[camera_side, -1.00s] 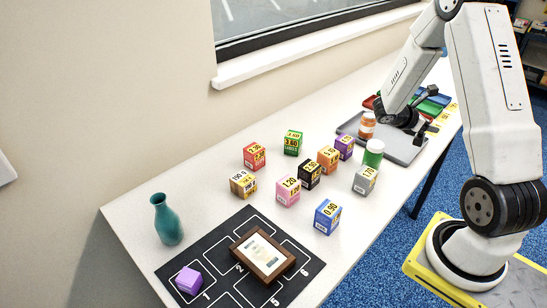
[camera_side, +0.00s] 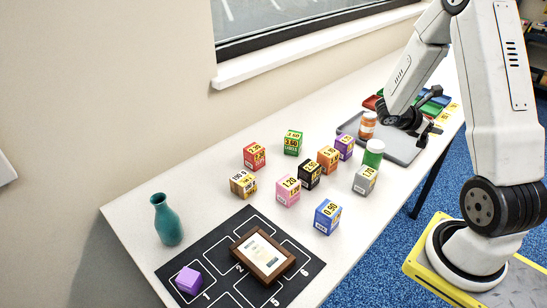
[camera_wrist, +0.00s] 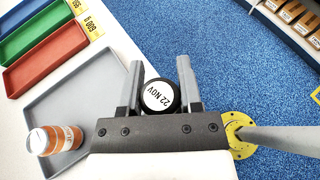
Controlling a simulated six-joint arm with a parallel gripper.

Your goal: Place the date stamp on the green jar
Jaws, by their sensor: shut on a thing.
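My gripper (camera_wrist: 159,72) is shut on the date stamp (camera_wrist: 158,97), a round black piece with a white face reading "22 NOV". In the side view my gripper (camera_side: 424,131) is at the right end of the grey tray, and the stamp cannot be made out clearly there. The green jar (camera_side: 373,153), with a white lid, stands upright at the tray's near-left edge, to the left of my gripper. It does not show in the wrist view.
An orange jar (camera_side: 367,126) stands on the grey tray (camera_side: 405,150); it also shows in the wrist view (camera_wrist: 67,138). Several price-marked boxes stand left of the tray, the grey box (camera_side: 365,180) close to the green jar. Coloured bins (camera_wrist: 45,68) lie behind the tray.

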